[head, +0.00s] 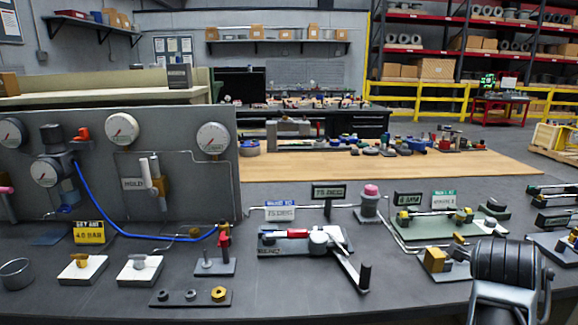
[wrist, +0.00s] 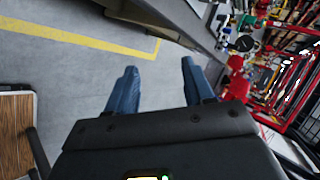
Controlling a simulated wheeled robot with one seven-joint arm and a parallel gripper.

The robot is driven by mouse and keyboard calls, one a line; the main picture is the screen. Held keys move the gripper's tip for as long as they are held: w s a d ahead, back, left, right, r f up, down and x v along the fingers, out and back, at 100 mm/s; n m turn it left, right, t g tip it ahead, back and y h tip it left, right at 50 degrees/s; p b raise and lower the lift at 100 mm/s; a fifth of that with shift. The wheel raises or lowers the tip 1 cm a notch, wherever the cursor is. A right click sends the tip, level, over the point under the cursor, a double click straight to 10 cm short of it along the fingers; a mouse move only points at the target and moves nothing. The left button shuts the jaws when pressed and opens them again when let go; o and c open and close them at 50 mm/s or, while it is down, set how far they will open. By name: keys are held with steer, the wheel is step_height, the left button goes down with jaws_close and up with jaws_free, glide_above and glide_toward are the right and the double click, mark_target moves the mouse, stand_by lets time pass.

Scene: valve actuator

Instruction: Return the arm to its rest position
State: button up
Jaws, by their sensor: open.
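My gripper (wrist: 157,82) shows in the wrist view with its two blue fingers spread apart and nothing between them. Beyond the fingers are the grey floor and the underside or edge of a dark bench, so no workpiece is near the fingertips. In the head view a dark, ribbed part of my arm (head: 506,270) stands at the lower right, in front of the bench. The gripper fingers are not visible in the head view. The valve actuator fixture (head: 300,241), with a red-marked lever, lies on the bench and is apart from my arm.
The dark bench (head: 400,290) carries a gauge panel (head: 90,140) at left, a blue hose (head: 110,215) and several small fixtures. A green-based fixture (head: 435,226) and a yellow-brass block (head: 435,259) sit close to my arm. A yellow floor line (wrist: 70,35) crosses open floor.

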steer(key=s+d+n+t+h, duration=0.2)
steer(key=s+d+n+t, duration=0.25)
steer(key=n, duration=0.55)
steer(key=s+a+f+n+t+y, duration=0.55)
steer(key=s+a+n, duration=0.35)
steer(key=s+n, duration=0.25)
steer(key=s+a+r+n+y, duration=0.1)
steer(key=s+a+n+y, duration=0.1)
steer(key=s+a, duration=0.6)
steer(key=s+a+r+n+y, duration=0.2)
steer(key=s+a, duration=0.7)
steer(key=s, duration=0.6)
steer(key=shift+s+r+n+y, duration=0.3)
steer(key=shift+n+y, duration=0.25)
steer(key=shift+n, duration=0.7)
